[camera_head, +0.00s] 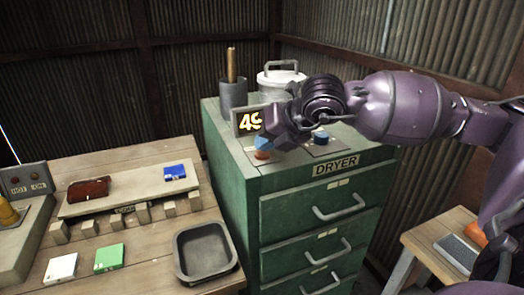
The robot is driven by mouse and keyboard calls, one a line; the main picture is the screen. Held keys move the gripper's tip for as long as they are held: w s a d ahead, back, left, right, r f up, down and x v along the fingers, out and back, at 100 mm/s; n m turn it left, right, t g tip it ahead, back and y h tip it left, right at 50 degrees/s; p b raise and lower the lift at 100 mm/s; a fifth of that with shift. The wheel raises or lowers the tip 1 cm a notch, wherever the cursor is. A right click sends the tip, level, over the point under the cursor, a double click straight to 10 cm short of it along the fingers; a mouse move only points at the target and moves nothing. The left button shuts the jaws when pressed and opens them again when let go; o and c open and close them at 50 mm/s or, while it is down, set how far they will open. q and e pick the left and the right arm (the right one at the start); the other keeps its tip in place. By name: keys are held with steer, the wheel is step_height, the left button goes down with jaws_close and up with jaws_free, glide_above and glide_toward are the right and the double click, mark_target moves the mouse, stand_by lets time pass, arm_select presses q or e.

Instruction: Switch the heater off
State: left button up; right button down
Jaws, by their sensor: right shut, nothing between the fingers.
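A green drawer cabinet (290,215) labelled DRYER stands in the middle of the view. My left gripper is not in view.
A grey cup (233,95) with a brass rod and a lidded white pot (278,82) stand at the back of the cabinet. A wooden table (145,255) at left holds a black tray (206,250) and coloured blocks. A wooden stand (420,245) is at right.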

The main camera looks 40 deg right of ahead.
steer(key=shift+r, duration=0.25)
steer(key=shift+r+p, duration=0.85)
steer(key=shift+r, duration=2.15)
steer(key=shift+f, duration=0.1)
